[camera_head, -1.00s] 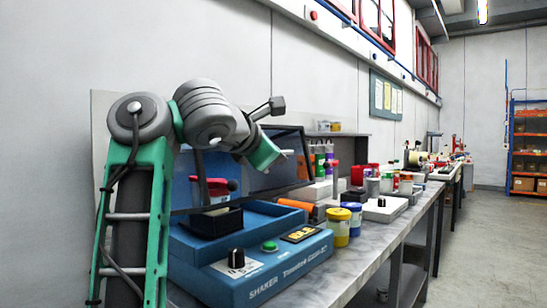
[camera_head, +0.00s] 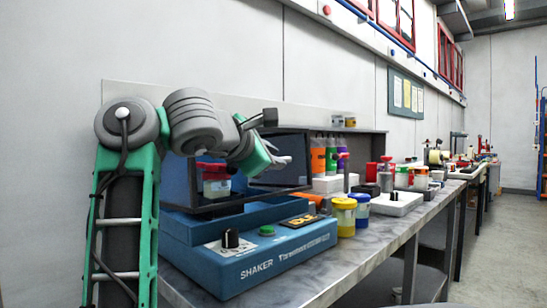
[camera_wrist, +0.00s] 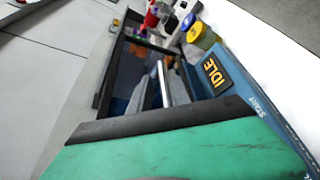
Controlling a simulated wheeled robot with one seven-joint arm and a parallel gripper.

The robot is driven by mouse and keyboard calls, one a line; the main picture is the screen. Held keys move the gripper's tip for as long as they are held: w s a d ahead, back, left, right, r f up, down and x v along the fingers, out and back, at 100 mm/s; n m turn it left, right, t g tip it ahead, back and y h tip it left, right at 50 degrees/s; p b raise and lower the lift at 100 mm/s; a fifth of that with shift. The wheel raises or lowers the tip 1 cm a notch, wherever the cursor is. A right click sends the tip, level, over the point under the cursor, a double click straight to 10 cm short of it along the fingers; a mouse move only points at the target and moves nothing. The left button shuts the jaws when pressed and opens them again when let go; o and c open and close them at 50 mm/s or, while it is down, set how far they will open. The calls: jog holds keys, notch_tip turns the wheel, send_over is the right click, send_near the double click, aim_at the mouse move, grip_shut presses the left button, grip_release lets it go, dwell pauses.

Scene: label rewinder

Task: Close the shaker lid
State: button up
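The blue shaker (camera_head: 262,262) stands on the bench, with a green button and a small display that reads IDLE in the wrist view (camera_wrist: 214,74). A red-topped container (camera_head: 217,184) shows through the panel. My gripper (camera_head: 284,163) is at the lid's upper right part. Its grey fingers show in the wrist view (camera_wrist: 163,88) over the dark frame. Contact and finger gap are unclear.
Yellow-capped (camera_head: 344,216) and blue-capped (camera_head: 360,208) jars stand right of the shaker. A white device (camera_head: 396,203) and several bottles (camera_head: 330,154) are farther along the bench. The bench front edge (camera_head: 375,258) borders open floor at right.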

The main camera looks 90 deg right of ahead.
jog(key=shift+w, duration=0.1)
jog(key=shift+w+a+r, duration=0.1)
jog(key=shift+a, duration=0.05)
jog(key=v, duration=0.7)
jog(key=shift+a, duration=0.25)
